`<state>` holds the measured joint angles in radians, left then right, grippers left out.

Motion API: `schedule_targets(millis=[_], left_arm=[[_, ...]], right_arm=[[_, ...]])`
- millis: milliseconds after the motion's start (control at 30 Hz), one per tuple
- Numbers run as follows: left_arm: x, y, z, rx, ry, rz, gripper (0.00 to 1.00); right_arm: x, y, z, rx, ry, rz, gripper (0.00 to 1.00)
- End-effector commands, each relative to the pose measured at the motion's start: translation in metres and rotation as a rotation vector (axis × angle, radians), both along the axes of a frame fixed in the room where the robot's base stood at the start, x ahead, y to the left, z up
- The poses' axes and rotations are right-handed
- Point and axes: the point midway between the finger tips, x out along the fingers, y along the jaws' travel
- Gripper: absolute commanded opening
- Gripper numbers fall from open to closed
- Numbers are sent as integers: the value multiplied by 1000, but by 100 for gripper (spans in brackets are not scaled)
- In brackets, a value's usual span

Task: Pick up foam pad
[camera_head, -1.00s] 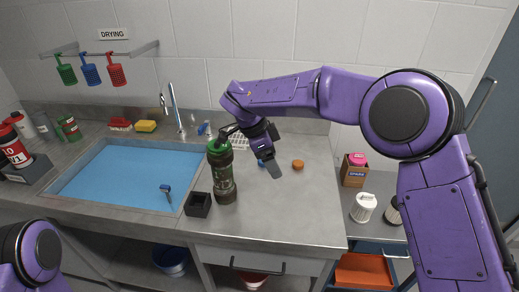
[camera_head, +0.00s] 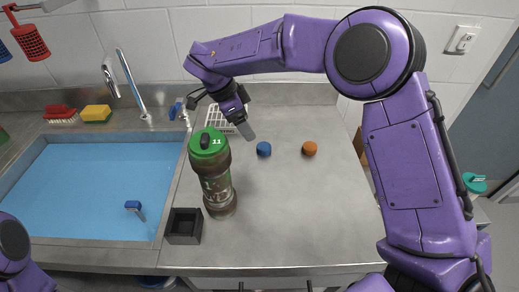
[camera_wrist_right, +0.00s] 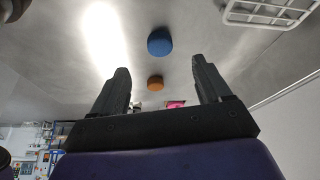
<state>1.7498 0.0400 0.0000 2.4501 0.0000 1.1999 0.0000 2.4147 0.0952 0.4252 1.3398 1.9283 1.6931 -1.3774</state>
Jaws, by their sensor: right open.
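No piece is clearly marked as the foam pad. A small round blue piece (camera_head: 264,149) and a small round orange piece (camera_head: 310,148) lie apart on the counter. In the right wrist view the blue piece (camera_wrist_right: 160,42) shows beyond the fingers, and the orange piece (camera_wrist_right: 155,82) shows between them. My right gripper (camera_head: 247,132) is open and empty, just left of the blue piece in the head view; its fingers (camera_wrist_right: 162,92) also show in the wrist view. My left gripper is out of view; only part of my left arm shows at the lower left.
A tall brown canister (camera_head: 218,185) with a green cap stands near the right gripper. A black open box (camera_head: 184,226) sits beside it. A white rack (camera_head: 219,119) lies behind. The blue sink (camera_head: 80,190) is at left, with a yellow sponge (camera_head: 97,113) behind. The counter's right side is clear.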

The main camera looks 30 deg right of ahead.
Motion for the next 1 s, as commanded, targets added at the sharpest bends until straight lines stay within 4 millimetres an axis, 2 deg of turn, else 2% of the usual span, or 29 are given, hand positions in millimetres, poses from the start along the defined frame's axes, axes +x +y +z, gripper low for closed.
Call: schedule_targets(millis=[200, 367, 600, 700, 867, 900, 967, 1000], left_arm=[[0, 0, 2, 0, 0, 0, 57], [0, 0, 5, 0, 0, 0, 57], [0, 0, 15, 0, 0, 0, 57], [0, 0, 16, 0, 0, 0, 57], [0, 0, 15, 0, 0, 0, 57], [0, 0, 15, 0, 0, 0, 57], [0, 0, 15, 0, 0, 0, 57], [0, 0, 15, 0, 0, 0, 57]], right_arm=[[-2, -11, -35, -2, 5, 7, 77], [-4, -18, -51, -1, 4, 9, 77], [-11, -42, -85, -3, 5, 9, 77], [-11, -45, -92, -1, 2, 7, 77], [-11, -45, -93, -1, 2, 6, 77], [-11, -45, -93, -1, 2, 6, 74], [-11, -45, -93, -1, 2, 6, 54], [-11, -45, -93, -1, 2, 6, 41]])
